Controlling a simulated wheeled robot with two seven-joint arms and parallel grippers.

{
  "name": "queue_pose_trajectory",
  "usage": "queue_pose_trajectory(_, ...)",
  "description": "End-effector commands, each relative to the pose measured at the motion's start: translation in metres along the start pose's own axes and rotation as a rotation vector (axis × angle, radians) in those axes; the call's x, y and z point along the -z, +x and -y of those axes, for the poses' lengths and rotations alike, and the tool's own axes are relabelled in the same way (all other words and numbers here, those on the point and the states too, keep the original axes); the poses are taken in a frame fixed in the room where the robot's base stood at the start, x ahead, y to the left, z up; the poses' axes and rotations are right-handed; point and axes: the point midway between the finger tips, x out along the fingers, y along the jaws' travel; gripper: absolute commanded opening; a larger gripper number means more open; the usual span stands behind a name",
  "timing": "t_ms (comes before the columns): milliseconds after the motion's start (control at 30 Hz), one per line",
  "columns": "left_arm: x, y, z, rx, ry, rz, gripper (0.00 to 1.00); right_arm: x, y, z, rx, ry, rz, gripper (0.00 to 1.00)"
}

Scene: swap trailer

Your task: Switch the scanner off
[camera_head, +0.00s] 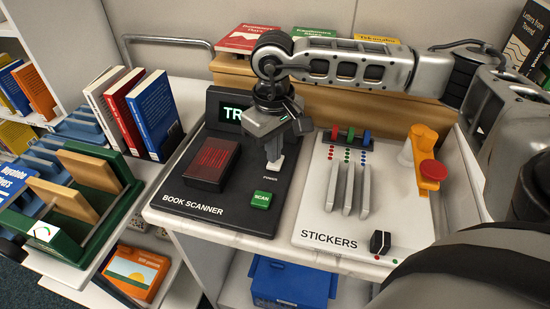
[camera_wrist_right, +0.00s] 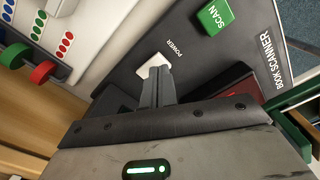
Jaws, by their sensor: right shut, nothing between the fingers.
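The black book scanner (camera_head: 240,205) stands on the counter, with a lit screen (camera_head: 232,113) reading "TR", partly hidden by my right gripper. Its red-lit scan window (camera_head: 213,163) and green SCAN button (camera_head: 262,199) are in view. The white power switch (camera_wrist_right: 153,66) shows beside the POWER label in the right wrist view. My right gripper (camera_head: 274,158) is shut and empty, pointing down at the switch. In the right wrist view its fingertips (camera_wrist_right: 157,79) overlap the switch; I cannot tell whether they touch it. My left gripper is not in view.
The white stickers panel (camera_head: 320,210) with grey levers and an orange-and-red stamp (camera_head: 431,170) is right of the scanner. Upright books (camera_head: 135,115) and a green rack (camera_head: 85,235) stand left. A wooden ledge (camera_head: 330,97) with books lies behind. A blue bin (camera_head: 293,285) sits below.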

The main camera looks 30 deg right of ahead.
Motion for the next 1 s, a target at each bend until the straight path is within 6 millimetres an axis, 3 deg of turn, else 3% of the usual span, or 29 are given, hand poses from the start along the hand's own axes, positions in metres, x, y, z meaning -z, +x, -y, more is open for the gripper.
queue_pose_trajectory(1000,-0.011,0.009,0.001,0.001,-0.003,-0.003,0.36,0.0,0.016,0.0,0.0,0.0,0.0,0.0)
